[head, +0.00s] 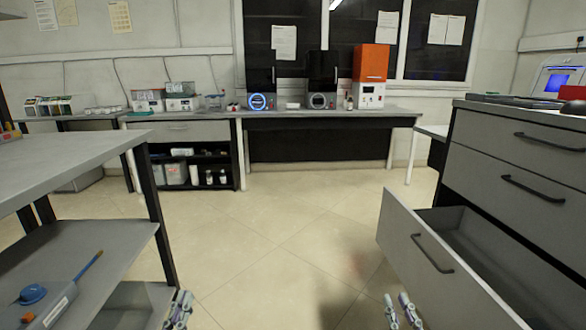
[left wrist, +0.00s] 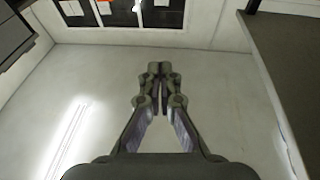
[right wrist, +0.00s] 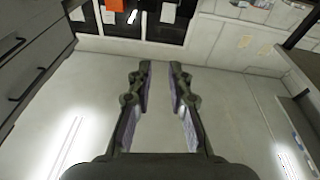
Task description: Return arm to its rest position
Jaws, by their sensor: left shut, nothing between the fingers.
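My left gripper (head: 179,308) shows at the bottom edge of the head view, left of centre, beside the shelf unit at the left. In the left wrist view its fingers (left wrist: 160,75) are together with nothing between them. My right gripper (head: 403,310) is at the bottom edge of the head view, right of centre, close to the open drawer. In the right wrist view its fingers (right wrist: 159,72) stand apart with an empty gap between them. Both grippers point up and away in their wrist views. Most of both arms is hidden below the head view.
An open drawer (head: 420,256) juts out of the grey cabinet (head: 515,165) at the right. A grey shelf unit (head: 75,150) stands at the left, with a blue tool (head: 33,293) on its lower shelf. A bench (head: 300,114) with devices lines the back wall. The tiled floor (head: 285,220) between is clear.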

